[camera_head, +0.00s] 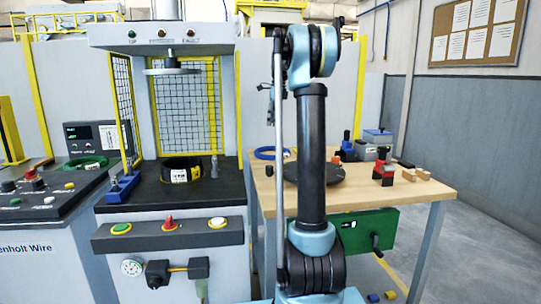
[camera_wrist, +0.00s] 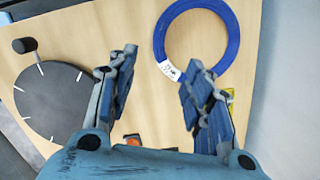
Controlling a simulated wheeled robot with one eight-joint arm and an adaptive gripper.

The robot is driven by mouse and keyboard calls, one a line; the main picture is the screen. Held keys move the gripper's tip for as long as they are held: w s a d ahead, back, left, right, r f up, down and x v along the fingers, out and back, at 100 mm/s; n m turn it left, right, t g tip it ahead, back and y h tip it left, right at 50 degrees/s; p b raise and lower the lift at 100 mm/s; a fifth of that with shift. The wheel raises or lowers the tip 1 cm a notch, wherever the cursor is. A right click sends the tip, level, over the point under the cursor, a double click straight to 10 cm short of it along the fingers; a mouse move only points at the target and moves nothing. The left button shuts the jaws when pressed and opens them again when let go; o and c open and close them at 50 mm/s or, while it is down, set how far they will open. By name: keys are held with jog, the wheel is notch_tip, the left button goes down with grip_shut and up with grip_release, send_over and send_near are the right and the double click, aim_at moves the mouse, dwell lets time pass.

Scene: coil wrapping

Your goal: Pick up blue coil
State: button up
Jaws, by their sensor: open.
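The blue coil (camera_wrist: 160,32) is a thin ring with a white label, lying flat on the wooden table in the wrist view. In the head view the blue coil (camera_head: 262,153) shows at the table's left back, partly hidden behind my arm. My gripper (camera_wrist: 158,72) is open and empty, its fingers pointing toward the coil. In the wrist view the right fingertip overlaps the coil's lower edge near the label; I cannot tell whether they touch. My gripper is hard to make out in the head view, beside the arm's upper part.
A dark round plate with a knob (camera_wrist: 48,105) lies left of the fingers on the table (camera_head: 420,190). A red-and-black tool (camera_head: 383,172) and wooden blocks stand at the table's right. A press holds a black coil (camera_head: 181,170); a green coil (camera_head: 86,163) lies further left.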

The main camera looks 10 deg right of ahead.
jog(key=f, duration=0.5)
jog(key=a+f, duration=0.1)
jog(key=f, duration=0.5)
jog(key=w+a+f, duration=0.1)
jog(key=f, duration=0.4)
jog(key=shift+a+f, duration=0.1)
jog(key=shift+f, duration=0.3)
grip_shut()
